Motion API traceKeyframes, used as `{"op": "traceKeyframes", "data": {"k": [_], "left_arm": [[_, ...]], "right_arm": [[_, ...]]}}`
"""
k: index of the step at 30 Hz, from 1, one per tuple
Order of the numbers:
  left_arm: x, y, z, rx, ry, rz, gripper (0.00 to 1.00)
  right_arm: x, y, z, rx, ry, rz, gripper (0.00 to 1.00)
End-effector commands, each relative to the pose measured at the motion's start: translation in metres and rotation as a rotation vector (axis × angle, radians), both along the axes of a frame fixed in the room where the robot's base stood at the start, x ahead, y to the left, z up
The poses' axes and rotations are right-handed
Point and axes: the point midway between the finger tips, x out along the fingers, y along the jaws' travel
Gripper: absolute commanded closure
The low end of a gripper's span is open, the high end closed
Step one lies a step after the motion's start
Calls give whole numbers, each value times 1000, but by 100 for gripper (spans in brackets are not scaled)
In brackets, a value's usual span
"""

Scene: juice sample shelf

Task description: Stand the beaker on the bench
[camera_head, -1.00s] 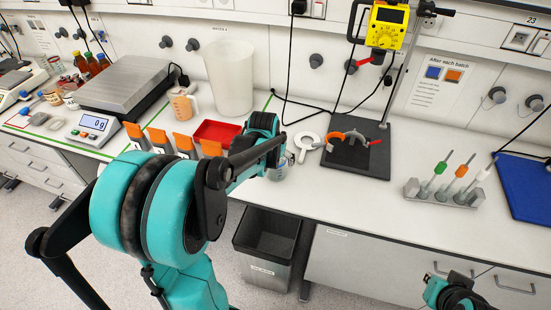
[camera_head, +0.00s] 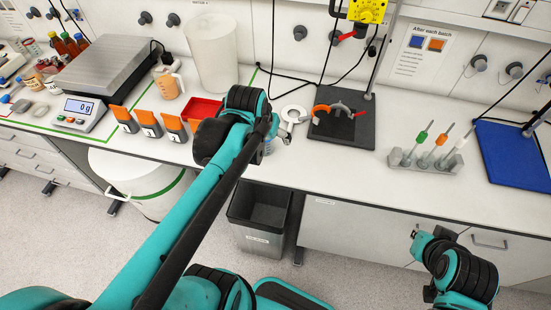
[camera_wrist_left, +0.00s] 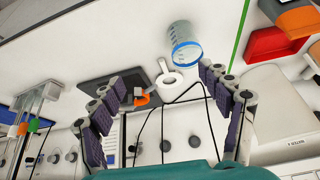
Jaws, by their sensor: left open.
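The beaker (camera_wrist_left: 186,47) is clear, with blue markings and a blue ring at one end. In the left wrist view it is beyond my fingertips, near the bench edge and beside a white ring-shaped holder (camera_wrist_left: 170,79). The white bench (camera_head: 330,170) runs across.
A black stand base (camera_head: 345,138) and a tube rack (camera_head: 425,160) are to the right. A red tray (camera_head: 200,112), orange-topped numbered containers (camera_head: 147,122) and a jug (camera_head: 168,84) are to the left. A grey bin (camera_head: 260,215) stands below.

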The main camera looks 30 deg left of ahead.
Motion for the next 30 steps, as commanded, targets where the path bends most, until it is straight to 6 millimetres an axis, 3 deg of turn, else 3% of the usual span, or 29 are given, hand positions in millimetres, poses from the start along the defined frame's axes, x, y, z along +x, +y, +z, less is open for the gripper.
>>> {"op": "traceKeyframes", "data": {"k": [1, 3, 10, 23, 30], "left_arm": [[-19, -20, -2, 3, -21, -32, 22], [-39, -40, -5, 7, -50, -69, 22], [-83, -78, -22, 8, -121, -149, 22], [-90, -83, -29, 7, -134, -160, 22], [-90, -83, -71, 7, -134, -160, 22]], "right_arm": [[0, 0, 0, 0, 0, 0, 100], [0, 0, 0, 0, 0, 0, 100], [0, 0, 0, 0, 0, 0, 100], [0, 0, -3, 0, 0, 0, 100], [0, 0, -45, 0, 0, 0, 100]]}}
